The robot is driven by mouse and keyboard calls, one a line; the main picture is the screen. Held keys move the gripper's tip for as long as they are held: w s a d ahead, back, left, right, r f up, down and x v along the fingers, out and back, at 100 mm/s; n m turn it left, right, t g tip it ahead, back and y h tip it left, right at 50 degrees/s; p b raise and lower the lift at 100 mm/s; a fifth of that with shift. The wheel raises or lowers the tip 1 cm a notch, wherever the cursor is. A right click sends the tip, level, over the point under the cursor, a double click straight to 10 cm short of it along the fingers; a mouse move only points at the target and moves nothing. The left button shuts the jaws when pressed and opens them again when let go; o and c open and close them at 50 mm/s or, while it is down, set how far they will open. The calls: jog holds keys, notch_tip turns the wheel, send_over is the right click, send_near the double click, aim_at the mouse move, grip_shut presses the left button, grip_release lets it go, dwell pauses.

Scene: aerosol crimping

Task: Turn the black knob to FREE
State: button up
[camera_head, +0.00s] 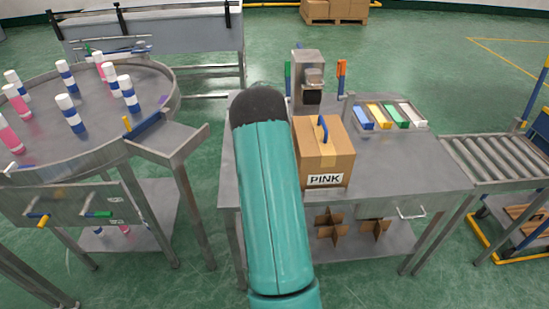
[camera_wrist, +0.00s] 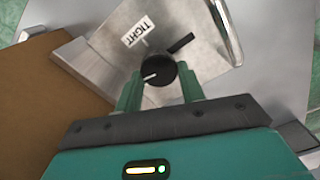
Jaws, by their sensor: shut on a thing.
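The black knob (camera_wrist: 160,69) sits on a grey metal plate (camera_wrist: 105,50) in the wrist view. A white mark on it points to the left and slightly down in that view. A white label reading TIGHT (camera_wrist: 138,32) is above and left of the knob. I cannot read the word FREE anywhere. My gripper (camera_wrist: 159,74) has its two green fingers on either side of the knob, shut on it. In the head view my arm hides the gripper, and I cannot make out the knob there.
A dark bar (camera_wrist: 181,43) and a curved metal handle (camera_wrist: 228,30) lie beyond the knob. A cardboard box marked PINK (camera_head: 323,150) stands beside my arm on the metal table (camera_head: 400,165). A tray of coloured items (camera_head: 390,115) is farther right. A round table with bottles (camera_head: 110,135) is left.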

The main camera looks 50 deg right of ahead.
jog(key=shift+n, duration=1.1)
jog(key=shift+r, duration=0.1)
jog(key=o, duration=1)
notch_tip(320, 180, up, 14)
jog(key=shift+f, duration=0.15)
